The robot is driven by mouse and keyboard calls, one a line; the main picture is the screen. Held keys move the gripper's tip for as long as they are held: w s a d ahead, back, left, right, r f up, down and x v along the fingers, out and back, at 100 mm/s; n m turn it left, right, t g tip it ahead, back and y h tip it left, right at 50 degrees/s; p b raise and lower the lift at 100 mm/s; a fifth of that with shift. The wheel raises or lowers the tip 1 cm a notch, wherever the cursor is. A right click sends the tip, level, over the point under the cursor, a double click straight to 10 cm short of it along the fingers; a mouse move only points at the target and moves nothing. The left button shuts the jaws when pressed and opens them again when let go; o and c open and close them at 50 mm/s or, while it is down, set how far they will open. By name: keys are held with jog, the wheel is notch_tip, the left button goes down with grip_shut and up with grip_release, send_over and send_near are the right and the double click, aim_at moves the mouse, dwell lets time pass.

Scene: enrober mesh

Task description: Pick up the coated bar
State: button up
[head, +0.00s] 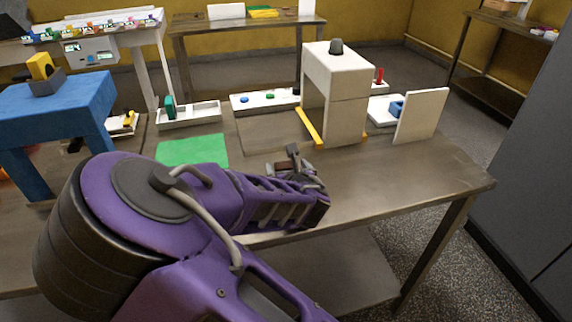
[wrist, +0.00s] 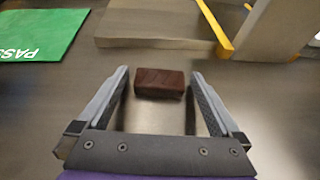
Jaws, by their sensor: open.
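The coated bar (wrist: 160,83) is a dark brown block lying flat on the metal table in the wrist view, its long side running across the picture. My gripper (wrist: 160,74) is open, with one finger to the left and one to the right of the bar. A gap shows on both sides, and neither finger touches it. In the head view my gripper (head: 291,164) is over the table's front part, and the arm hides much of what is around it.
A green mat (head: 193,151) lies to the left. A white machine housing (head: 337,90) with a yellow strip (head: 309,127) stands behind my gripper, beside a low metal platform (wrist: 150,28). A white upright panel (head: 421,116) is at the right. The table's front right is bare.

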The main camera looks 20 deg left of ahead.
jog(key=c, duration=0.9)
